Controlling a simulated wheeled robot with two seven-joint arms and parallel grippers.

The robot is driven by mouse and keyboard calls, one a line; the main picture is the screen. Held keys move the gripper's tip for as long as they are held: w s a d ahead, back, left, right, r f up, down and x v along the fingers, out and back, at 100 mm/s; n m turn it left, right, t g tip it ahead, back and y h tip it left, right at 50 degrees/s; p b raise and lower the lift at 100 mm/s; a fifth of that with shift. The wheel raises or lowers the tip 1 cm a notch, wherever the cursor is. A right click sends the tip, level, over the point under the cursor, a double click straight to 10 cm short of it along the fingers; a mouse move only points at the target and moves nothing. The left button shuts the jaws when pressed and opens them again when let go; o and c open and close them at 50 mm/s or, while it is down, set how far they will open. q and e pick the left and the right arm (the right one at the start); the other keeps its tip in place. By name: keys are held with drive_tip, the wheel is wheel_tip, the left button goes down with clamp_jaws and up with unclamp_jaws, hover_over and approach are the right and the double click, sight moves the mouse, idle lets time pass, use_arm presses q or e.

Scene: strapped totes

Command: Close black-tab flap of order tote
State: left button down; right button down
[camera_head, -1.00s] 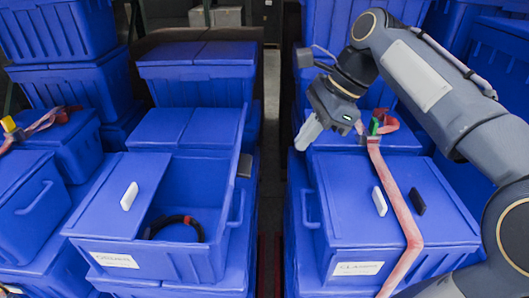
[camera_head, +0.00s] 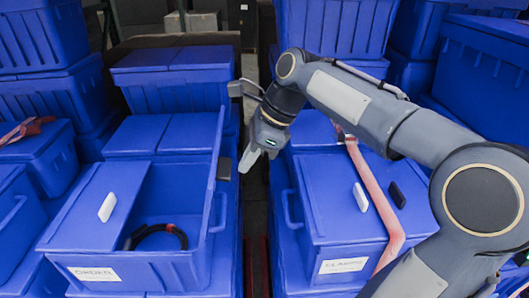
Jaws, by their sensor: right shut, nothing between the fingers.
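The blue order tote (camera_head: 125,272), labelled ORDER, stands at the left front. Its white-tab flap (camera_head: 95,205) lies shut over the left half. Its black-tab flap (camera_head: 215,165) stands up open along the right side, seen nearly edge-on. The black tab (camera_head: 224,168) juts from that flap's outer, right face. My right gripper (camera_head: 246,163) is shut and empty, pointing down just right of the black tab, with a small gap visible. My left gripper is out of view.
The CLAMPS tote (camera_head: 340,250) stands at the right, both flaps shut, with a red strap (camera_head: 375,205) across it. A narrow dark aisle (camera_head: 255,215) separates the two stacks. More blue totes stand behind and at the left.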

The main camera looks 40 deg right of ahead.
drive_tip(key=shift+w+a+r, duration=0.15)
drive_tip(key=shift+w+a, duration=0.05)
drive_tip(key=shift+a, duration=0.2)
drive_tip(key=shift+r, duration=0.1)
